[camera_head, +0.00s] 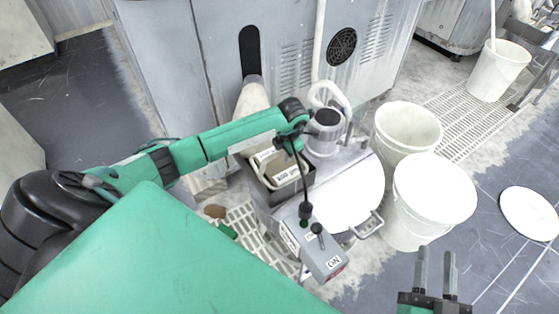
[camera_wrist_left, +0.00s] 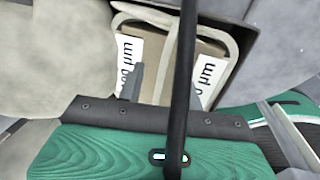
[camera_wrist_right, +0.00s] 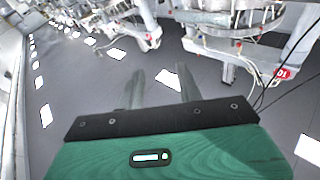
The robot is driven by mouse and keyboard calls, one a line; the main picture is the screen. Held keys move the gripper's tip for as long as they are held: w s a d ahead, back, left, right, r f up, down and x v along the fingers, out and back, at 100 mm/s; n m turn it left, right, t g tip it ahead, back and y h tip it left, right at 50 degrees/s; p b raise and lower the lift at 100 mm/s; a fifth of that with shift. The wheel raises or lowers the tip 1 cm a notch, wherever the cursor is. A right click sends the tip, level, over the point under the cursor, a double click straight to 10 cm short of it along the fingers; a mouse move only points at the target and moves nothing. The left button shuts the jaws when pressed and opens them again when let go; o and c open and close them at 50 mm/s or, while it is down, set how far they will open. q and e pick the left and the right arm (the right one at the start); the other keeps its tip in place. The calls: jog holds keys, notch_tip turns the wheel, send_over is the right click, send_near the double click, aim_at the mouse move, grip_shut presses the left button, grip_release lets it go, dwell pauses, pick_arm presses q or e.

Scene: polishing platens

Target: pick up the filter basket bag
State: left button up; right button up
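The filter basket bag (camera_head: 262,176) appears as a beige-brown item with white labels, sitting in a dark open box beside the grey machine. In the left wrist view the bag (camera_wrist_left: 150,88) shows a brown middle between two labels marked "µm", with a cream loop over it. My left gripper (camera_wrist_left: 163,70) is over the bag, its fingers apart; a dark cable hides part of the right finger. Contact with the bag cannot be told. In the head view my left arm partly covers the bag. My right gripper (camera_head: 436,252) is open and empty, low at the right.
A grey control box (camera_head: 322,255) with knobs stands in front of the bag's box. A round white lid (camera_head: 342,200) and two white buckets (camera_head: 408,127) (camera_head: 432,190) are to the right. The grey cabinet (camera_head: 285,50) rises behind. Open floor lies at right.

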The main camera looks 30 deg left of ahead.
pick_arm(q)
grip_shut()
jog(key=shift+r, duration=0.1)
